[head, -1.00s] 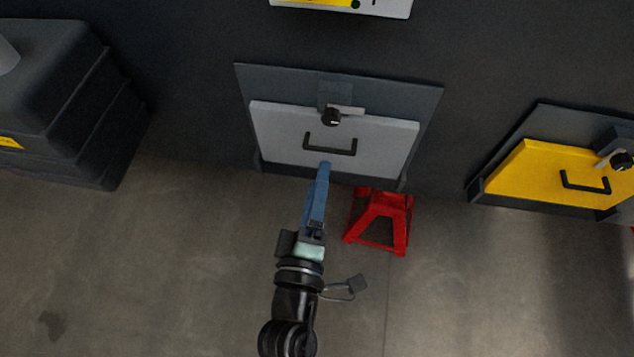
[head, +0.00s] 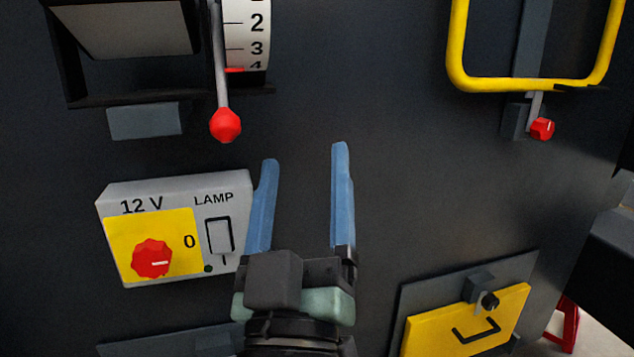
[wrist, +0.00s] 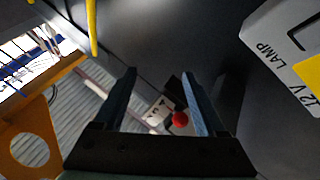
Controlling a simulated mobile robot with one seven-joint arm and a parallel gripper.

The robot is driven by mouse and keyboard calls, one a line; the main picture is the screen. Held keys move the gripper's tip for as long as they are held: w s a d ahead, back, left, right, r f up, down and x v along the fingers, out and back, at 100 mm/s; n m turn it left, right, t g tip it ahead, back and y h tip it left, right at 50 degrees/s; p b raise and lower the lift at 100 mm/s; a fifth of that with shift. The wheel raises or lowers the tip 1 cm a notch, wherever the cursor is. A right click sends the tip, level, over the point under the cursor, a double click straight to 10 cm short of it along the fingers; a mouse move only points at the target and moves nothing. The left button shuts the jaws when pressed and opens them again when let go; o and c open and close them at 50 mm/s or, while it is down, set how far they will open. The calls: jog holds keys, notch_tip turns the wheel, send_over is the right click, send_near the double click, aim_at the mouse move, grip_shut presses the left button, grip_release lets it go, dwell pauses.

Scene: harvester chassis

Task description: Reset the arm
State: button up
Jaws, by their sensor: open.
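My gripper (head: 305,205) is at the middle of the head view, with two blue fingers spread apart and nothing between them. It points upward in front of the dark chassis panel (head: 400,150). The lamp box (head: 175,192) with its red knob is just left of the gripper, close to the left finger in the picture; contact cannot be told. In the wrist view the open fingers (wrist: 158,95) frame empty space, with a red ball knob (wrist: 180,119) beyond them. The lamp box also shows at the upper right there (wrist: 290,50).
A lever with a red ball (head: 225,125) stands above the lamp box beside a numbered dial (head: 247,35). A yellow frame handle (head: 457,45) and small red knob (head: 542,128) are upper right. A yellow hatch (head: 465,325) is lower right. The panel between looks clear.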

jog(key=s+d+r+m+t+y, duration=0.1)
jog(key=s+r+m+t, duration=0.1)
jog(key=s+r, duration=0.35)
jog(key=s+r+m+t, duration=0.1)
jog(key=s+r+m, duration=0.1)
jog(key=r, duration=0.7)
notch_tip(320, 180, up, 23)
jog(key=p, duration=2.2)
jog(key=shift+f, duration=0.2)
jog(key=shift+d, duration=0.1)
jog(key=shift+y, duration=0.3)
